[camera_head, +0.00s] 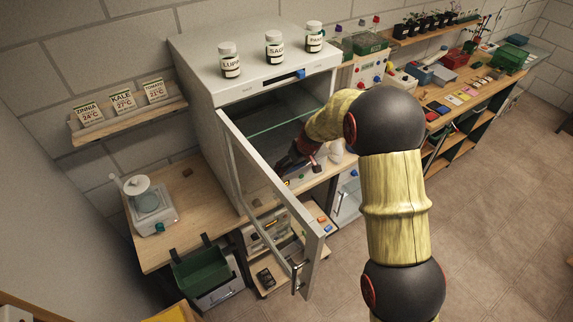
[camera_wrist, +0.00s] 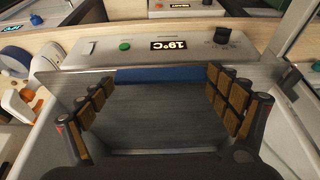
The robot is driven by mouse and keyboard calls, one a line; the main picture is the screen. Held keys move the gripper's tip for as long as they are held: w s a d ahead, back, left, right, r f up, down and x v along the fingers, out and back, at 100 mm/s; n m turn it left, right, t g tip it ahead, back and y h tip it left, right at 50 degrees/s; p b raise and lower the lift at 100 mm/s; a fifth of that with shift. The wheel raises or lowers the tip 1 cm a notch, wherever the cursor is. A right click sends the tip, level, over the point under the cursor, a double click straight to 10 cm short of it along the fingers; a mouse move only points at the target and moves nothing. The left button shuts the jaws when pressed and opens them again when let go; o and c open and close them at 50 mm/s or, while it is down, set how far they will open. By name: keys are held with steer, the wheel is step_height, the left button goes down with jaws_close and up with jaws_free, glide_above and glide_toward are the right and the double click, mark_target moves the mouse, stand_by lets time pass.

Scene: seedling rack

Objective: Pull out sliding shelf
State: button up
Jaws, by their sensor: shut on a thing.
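The incubator cabinet (camera_head: 205,75) stands open, its glass-paned door (camera_head: 268,205) swung out towards me. My gripper (camera_head: 300,160) is in the door opening, low in front of the cabinet, partly hidden by my own arm. In the wrist view my gripper (camera_wrist: 160,97) has its brown-padded fingers on both sides of a flat grey panel with a blue strip, which looks like the sliding shelf (camera_wrist: 157,118). The fingers are wide apart and shut on it. The exact contact is hard to see. The control panel (camera_wrist: 160,46) with a 19°C display lies just beyond.
Several labelled jars, one of them a SAGE jar (camera_head: 274,48), stand on the cabinet top. A scale (camera_head: 150,207) is on the wooden bench at left. A green bin (camera_head: 203,272) hangs below. The tiled floor (camera_head: 490,220) at right is clear.

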steer(key=s+d+b, duration=0.6)
steer(key=s+b, duration=0.1)
steer(key=s, duration=0.2)
steer(key=o, duration=1.5)
steer(key=v, duration=1.2)
